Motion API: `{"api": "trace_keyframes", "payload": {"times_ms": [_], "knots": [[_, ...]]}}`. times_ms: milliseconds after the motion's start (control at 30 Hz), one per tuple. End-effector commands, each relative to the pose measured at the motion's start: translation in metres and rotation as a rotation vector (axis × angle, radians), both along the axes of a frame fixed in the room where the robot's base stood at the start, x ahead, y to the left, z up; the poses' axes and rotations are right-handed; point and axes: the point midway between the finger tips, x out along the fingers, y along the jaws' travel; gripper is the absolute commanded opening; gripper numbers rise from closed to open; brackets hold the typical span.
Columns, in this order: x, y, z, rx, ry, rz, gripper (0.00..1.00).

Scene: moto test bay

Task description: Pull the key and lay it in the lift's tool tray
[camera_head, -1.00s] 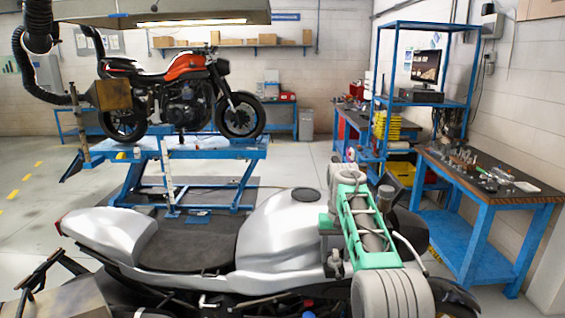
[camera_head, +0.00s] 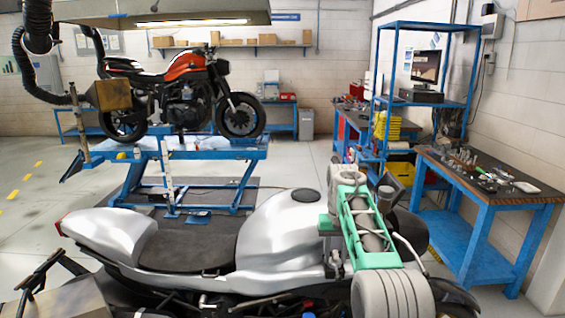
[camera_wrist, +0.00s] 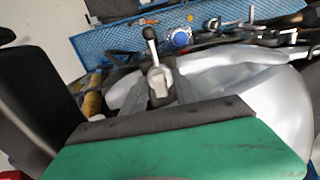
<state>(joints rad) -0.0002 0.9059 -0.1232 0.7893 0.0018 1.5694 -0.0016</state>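The silver motorcycle (camera_head: 285,235) fills the lower part of the head view. My green and grey arm reaches over its front and hides my fingertips there. In the wrist view, my gripper (camera_wrist: 160,92) points toward a small pale metal piece with a dark stem and round black tip (camera_wrist: 158,72). I cannot tell whether this is the key or a lever. The grey fingers lie on either side of its lower end; whether they touch it is unclear. A blue perforated tray (camera_wrist: 108,42), apparently the tool tray, lies beyond, with metal tools on it.
A round blue-capped item (camera_wrist: 180,38) sits beyond the fingers. The silver bodywork (camera_wrist: 265,95) is close on the right, and a dark part (camera_wrist: 40,110) on the left. A workbench (camera_head: 500,180) with tools and an orange motorcycle (camera_head: 180,85) on a blue lift stand farther off.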

Motion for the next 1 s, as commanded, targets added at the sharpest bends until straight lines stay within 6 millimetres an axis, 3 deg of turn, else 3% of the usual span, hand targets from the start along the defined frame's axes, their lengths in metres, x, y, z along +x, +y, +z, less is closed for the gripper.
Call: {"api": "trace_keyframes", "payload": {"times_ms": [300, 667, 700, 1000], "knots": [[-0.0001, 0.0, -0.0001, 0.0, 0.0, 0.0, 0.0], [-0.0001, 0.0, -0.0002, 0.0, 0.001, 0.0, 0.0], [-0.0001, 0.0, -0.0002, 0.0, 0.001, 0.0, 0.37], [-0.0001, 0.0, -0.0001, 0.0, 0.0, 0.0, 0.61]]}}
